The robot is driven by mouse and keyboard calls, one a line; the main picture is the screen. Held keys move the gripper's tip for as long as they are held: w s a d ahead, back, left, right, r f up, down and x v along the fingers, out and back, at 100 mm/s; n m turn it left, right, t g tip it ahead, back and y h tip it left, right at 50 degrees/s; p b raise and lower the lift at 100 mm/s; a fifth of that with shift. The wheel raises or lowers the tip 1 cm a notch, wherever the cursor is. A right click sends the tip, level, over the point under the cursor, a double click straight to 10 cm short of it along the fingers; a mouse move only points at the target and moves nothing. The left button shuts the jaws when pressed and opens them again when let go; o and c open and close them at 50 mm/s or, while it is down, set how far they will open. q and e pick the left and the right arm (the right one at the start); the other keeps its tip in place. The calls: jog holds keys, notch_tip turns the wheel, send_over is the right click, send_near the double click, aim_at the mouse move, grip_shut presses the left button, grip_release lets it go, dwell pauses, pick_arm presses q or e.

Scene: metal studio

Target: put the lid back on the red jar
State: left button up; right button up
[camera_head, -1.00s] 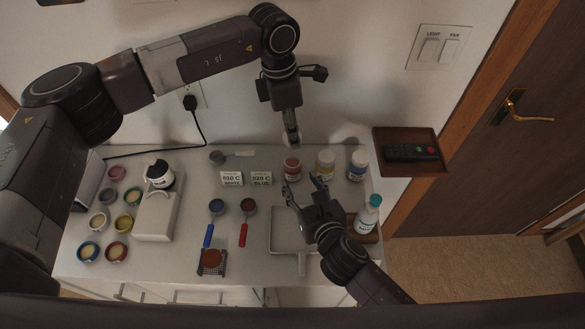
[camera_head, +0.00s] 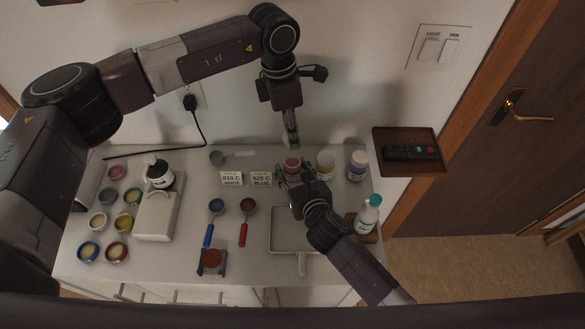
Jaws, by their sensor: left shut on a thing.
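The red jar (camera_head: 292,163) stands at the back of the white counter, left of two similar jars. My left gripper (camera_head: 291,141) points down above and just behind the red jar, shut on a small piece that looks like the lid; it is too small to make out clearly. My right gripper (camera_head: 293,178) reaches from the front, its fingers apart on either side of the red jar's lower part. The gripper hides some of the jar, and I cannot tell if the fingers touch it.
A yellow-labelled jar (camera_head: 325,164) and a blue-labelled jar (camera_head: 357,165) stand close on the right. Label cards (camera_head: 232,179) stand to the left. A shelf with a remote (camera_head: 411,152) is right.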

grip_shut()
pick_arm(q)
send_over(292, 167)
jog(key=w, duration=0.2)
jog(key=shift+f, duration=2.5)
jog(key=shift+f, duration=0.9)
jog(key=shift+f, duration=0.55)
